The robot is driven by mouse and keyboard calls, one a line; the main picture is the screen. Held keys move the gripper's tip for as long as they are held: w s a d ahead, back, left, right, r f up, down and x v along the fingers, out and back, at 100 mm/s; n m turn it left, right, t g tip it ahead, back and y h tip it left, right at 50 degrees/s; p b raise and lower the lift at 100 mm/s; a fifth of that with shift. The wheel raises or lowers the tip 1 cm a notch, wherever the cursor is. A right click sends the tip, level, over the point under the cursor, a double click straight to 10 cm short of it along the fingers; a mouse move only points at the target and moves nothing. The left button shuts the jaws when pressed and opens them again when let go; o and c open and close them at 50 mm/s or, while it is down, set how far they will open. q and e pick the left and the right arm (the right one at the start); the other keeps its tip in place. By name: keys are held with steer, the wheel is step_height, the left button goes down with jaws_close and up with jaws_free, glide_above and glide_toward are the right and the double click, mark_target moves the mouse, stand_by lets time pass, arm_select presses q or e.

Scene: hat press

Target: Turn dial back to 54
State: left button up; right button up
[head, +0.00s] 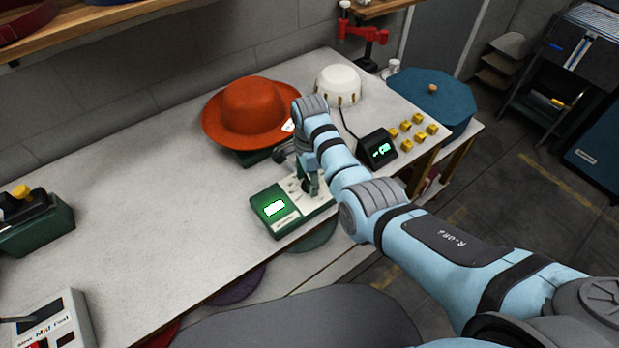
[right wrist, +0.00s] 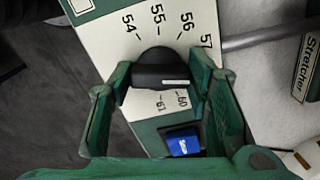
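The white mark on the dial points right, toward a part of the scale hidden by a finger. The scale shows 54 (right wrist: 128,24) at the upper left, then 55, 56 and 57, with 60 and 61 below. My right gripper (right wrist: 163,74) has one green fingertip on each side of the dial, close against it. I cannot tell whether they press on it. My left gripper is out of view.
A blue button (right wrist: 184,142) is below the dial. In the head view an orange hat (head: 249,108) stands behind the box. A small black display (head: 377,149) and several yellow blocks are to the right. The table's left-middle is clear.

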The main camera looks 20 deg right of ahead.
steer(key=shift+c, duration=1)
